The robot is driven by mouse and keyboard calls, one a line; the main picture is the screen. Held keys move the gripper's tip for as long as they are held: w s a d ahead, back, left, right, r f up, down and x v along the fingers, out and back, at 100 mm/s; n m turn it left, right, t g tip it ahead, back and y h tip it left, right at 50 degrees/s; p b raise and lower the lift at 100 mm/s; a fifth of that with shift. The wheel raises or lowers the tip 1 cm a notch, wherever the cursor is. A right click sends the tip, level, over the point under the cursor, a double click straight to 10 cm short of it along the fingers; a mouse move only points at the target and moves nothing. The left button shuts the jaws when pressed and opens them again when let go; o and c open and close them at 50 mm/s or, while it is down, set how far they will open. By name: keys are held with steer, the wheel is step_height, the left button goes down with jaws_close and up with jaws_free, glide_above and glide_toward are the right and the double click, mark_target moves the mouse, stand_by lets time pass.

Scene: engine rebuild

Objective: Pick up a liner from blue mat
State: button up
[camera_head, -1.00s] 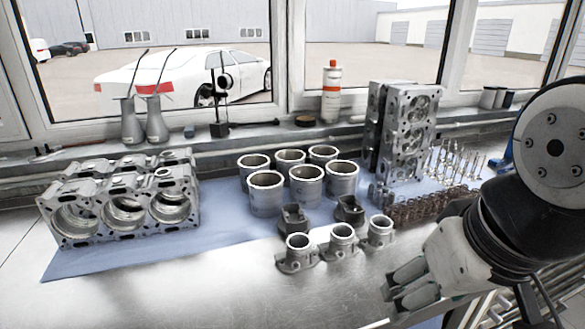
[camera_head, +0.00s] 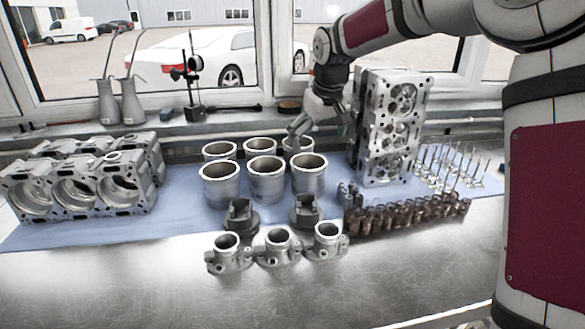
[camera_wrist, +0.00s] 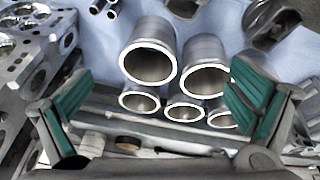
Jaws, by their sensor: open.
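Several grey, open-topped cylinder liners stand upright in two rows on the blue mat (camera_head: 178,205). The front row holds a left liner (camera_head: 221,186), a middle liner (camera_head: 267,182) and a right liner (camera_head: 310,178). The back row holds a left liner (camera_head: 219,150), a middle liner (camera_head: 262,145) and a right liner (camera_head: 300,158). My gripper (camera_head: 312,124) hangs over the back right liner and partly hides it. In the wrist view my gripper (camera_wrist: 160,100) is open and empty, its green pads wide apart. Liner rims show between and beyond the pads, including a large near liner (camera_wrist: 150,62).
A cylinder head (camera_head: 390,130) stands upright close to my gripper's right. An engine block (camera_head: 85,185) is at the left. Dark pistons (camera_head: 240,215), small castings (camera_head: 278,248), springs (camera_head: 405,215) and valves (camera_head: 450,165) surround the liners.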

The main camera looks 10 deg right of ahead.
steer(key=y, duration=0.1)
glide_above(309, 171)
steer(key=d, duration=0.2)
step_height(309, 171, down, 3)
steer(key=x, duration=1.4)
steer(key=shift+w+d+f, duration=0.25)
steer(key=shift+w+f, duration=0.05)
steer(key=shift+w, duration=0.05)
steer(key=c, duration=1.2)
steer(key=shift+r, duration=0.1)
steer(key=shift+c, duration=0.2)
